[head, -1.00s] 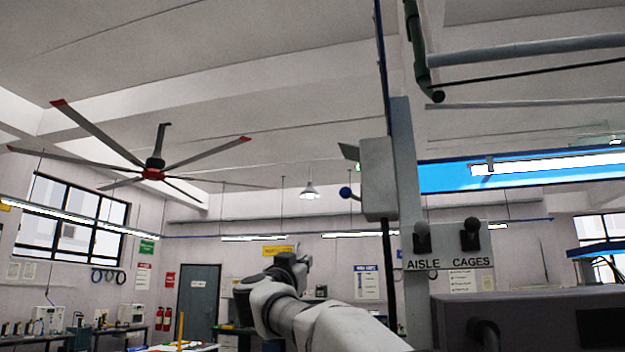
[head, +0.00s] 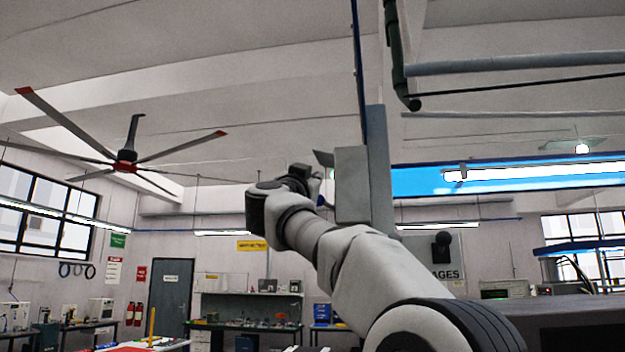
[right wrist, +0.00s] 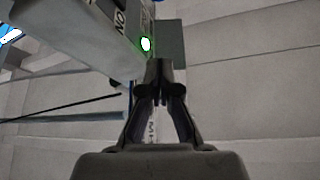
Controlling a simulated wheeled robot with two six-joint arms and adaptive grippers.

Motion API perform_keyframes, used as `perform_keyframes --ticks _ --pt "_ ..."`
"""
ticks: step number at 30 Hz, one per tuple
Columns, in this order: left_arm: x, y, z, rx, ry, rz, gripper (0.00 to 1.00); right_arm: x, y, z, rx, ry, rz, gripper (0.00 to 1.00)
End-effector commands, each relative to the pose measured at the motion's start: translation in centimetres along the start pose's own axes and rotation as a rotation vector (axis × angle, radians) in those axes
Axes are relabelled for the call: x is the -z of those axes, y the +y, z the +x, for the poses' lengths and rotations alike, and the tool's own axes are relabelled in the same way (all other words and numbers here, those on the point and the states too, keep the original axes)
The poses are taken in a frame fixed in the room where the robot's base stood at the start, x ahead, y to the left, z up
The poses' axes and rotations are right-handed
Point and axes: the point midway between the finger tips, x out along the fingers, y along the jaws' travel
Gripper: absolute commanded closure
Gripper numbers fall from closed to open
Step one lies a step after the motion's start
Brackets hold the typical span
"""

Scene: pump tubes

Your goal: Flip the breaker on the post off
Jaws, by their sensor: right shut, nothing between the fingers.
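The breaker is a pale grey box (head: 351,185) on the upright post (head: 378,165) in the head view. My right gripper (head: 303,172) is raised just left of the box. In the right wrist view my right gripper's fingertips (right wrist: 158,75) are together and empty. The breaker box (right wrist: 100,35) there carries an "ON" label and a lit green lamp (right wrist: 145,44) just beyond the fingertips. I cannot tell whether the fingers touch anything. My left gripper is out of view.
A dark grey plate (right wrist: 171,45) stands beside the lamp in the right wrist view. A sign panel (head: 445,262) is on the post's right, partly hidden by my arm. A ceiling fan (head: 125,160) hangs at left.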

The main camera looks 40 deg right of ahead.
Motion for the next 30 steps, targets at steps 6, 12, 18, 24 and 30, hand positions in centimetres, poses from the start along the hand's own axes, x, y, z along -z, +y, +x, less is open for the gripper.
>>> perform_keyframes --ticks 6,12,18,24,30 --pt "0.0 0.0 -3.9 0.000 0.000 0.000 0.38 0.6 -0.2 5.0 -0.002 -0.002 0.000 1.00" --pt "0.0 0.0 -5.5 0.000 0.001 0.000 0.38 -0.7 -0.1 7.4 0.000 -0.004 -0.004 1.00" --pt "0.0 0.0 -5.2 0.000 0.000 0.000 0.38 -3.2 0.0 6.4 0.000 -0.002 -0.002 1.00" --pt "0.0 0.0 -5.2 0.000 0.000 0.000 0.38 -3.8 0.0 6.1 0.001 -0.001 0.001 1.00" --pt "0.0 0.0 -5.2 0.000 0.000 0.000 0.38 -3.8 0.0 6.1 0.001 -0.001 0.000 1.00"
